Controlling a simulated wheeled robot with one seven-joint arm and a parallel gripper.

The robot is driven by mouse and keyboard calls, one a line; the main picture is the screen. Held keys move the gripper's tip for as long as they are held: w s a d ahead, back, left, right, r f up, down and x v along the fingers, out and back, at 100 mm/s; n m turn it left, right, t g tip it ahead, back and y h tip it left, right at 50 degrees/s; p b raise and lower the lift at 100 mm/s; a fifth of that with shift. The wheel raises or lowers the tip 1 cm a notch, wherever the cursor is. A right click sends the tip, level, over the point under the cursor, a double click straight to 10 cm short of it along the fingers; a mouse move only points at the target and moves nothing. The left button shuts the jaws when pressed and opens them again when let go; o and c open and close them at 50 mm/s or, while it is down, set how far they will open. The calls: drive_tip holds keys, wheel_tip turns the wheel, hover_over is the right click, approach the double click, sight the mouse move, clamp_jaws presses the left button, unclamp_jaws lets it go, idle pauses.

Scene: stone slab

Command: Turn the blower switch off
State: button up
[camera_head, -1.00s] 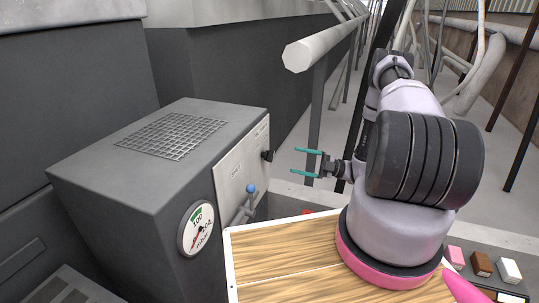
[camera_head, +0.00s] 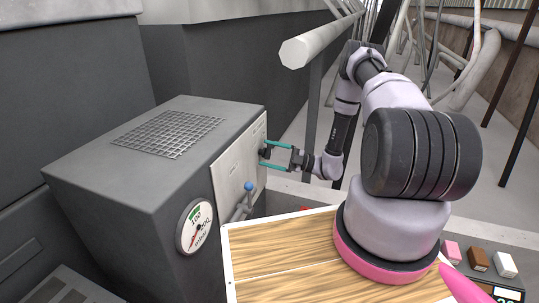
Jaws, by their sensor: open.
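The blower is a dark grey box (camera_head: 90,180) with a mesh grille on top and a light panel (camera_head: 232,172) on its right face. A small black switch (camera_head: 265,152) sticks out near the far edge of that panel. My gripper (camera_head: 268,155) is open, with its teal fingers at the black switch, one above and one below it in the picture. I cannot tell whether they touch it. A lever with a blue ball end (camera_head: 248,186) sits lower and nearer on the panel.
A round gauge (camera_head: 195,228) is on the blower's near face. A wooden board (camera_head: 275,250) lies in front. A pale railing (camera_head: 310,45) rises behind my gripper. Small pink, brown and white blocks (camera_head: 479,260) stand at the lower right.

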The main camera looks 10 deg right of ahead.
clamp_jaws()
drive_tip(key=shift+n, duration=0.5)
drive_tip(key=n+g+h, duration=0.1)
drive_tip(key=n, duration=0.4)
drive_tip(key=n+g+h, duration=0.1)
drive_tip(key=n, duration=0.1)
drive_tip(key=shift+n+h, duration=0.3)
drive_tip(key=shift+n, duration=0.1)
drive_tip(key=n+h, duration=0.1)
drive_tip(key=n, duration=0.2)
drive_tip(key=shift+n+h, duration=0.3)
drive_tip(key=shift+n, duration=0.1)
drive_tip(key=shift+n+h, duration=0.6)
drive_tip(key=shift+n, duration=0.6)
